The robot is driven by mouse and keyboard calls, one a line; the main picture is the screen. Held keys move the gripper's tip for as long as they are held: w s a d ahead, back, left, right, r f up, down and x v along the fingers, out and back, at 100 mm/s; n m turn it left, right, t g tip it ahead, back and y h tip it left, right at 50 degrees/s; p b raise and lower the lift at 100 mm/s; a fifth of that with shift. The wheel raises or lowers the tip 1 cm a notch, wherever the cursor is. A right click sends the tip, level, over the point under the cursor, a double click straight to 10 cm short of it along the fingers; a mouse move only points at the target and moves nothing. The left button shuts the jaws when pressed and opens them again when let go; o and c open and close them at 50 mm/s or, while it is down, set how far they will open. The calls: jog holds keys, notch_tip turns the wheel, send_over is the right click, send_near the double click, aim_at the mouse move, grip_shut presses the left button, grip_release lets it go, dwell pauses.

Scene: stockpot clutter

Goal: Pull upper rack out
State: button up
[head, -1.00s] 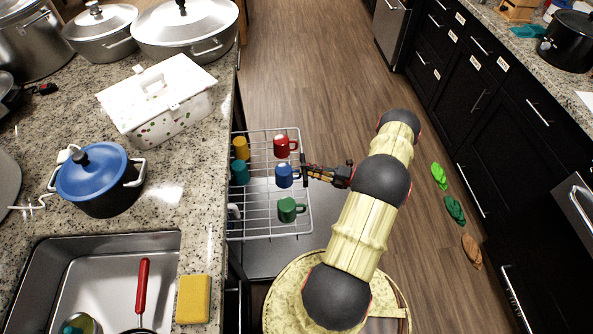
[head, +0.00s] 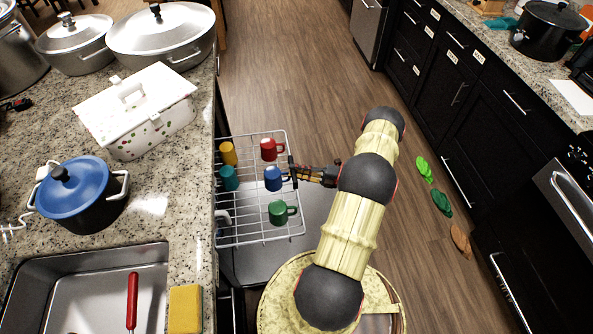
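The upper rack (head: 262,237) is a white wire rack that sticks out from under the counter on the left. It holds a red mug (head: 270,149), a blue mug (head: 274,179), a green mug (head: 279,212), a teal mug (head: 229,178) and a yellow mug (head: 228,153). My gripper (head: 293,172) is at the rack's outer right edge, beside the blue mug. It looks in contact with the rim there. The fingers are too small to tell whether they are closed on the wire.
The dishwasher door (head: 252,265) lies open below the rack. The counter (head: 190,222) on the left holds a blue-lidded pot (head: 75,190) and a white patterned box (head: 140,110). Sandals (head: 442,203) lie on the floor at right. The wooden floor (head: 290,80) beyond the rack is clear.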

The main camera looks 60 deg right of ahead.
jog(key=v, duration=1.2)
dwell(0.4)
